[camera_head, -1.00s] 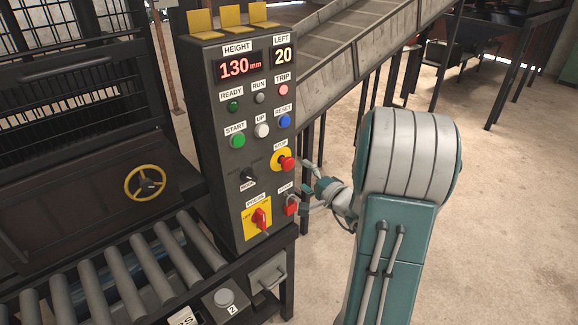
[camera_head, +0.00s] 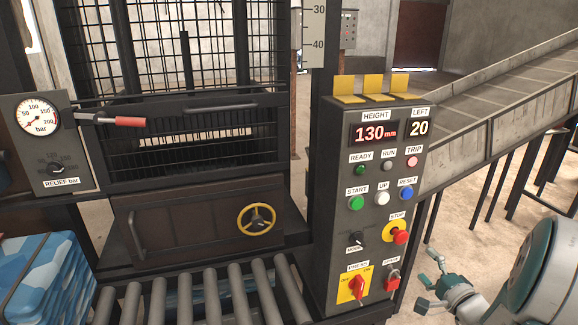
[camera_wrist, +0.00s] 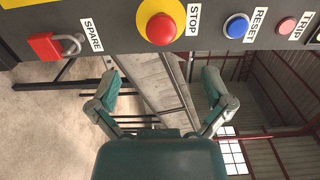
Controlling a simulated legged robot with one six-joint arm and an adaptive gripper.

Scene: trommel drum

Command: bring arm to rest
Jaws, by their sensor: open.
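My gripper (camera_head: 430,282) is at the lower right in the head view, to the right of the control panel's lower part and apart from it. In the wrist view my gripper (camera_wrist: 160,92) has its two fingers spread wide, with nothing between them. The control panel (camera_head: 337,185) stands upright and shows 130 mm and 20. In the wrist view the red stop button (camera_wrist: 161,29) and blue reset button (camera_wrist: 237,26) lie just beyond the fingers. My arm is partly cut off at the right edge of the head view.
A red padlock (camera_head: 393,284) hangs beside the red press switch (camera_head: 357,287). A roller conveyor (camera_head: 210,295) runs along the front. A pressure gauge (camera_head: 38,115) and red-handled lever (camera_head: 130,121) are at left. A sloping conveyor (camera_head: 490,125) rises behind right. Concrete floor is open at right.

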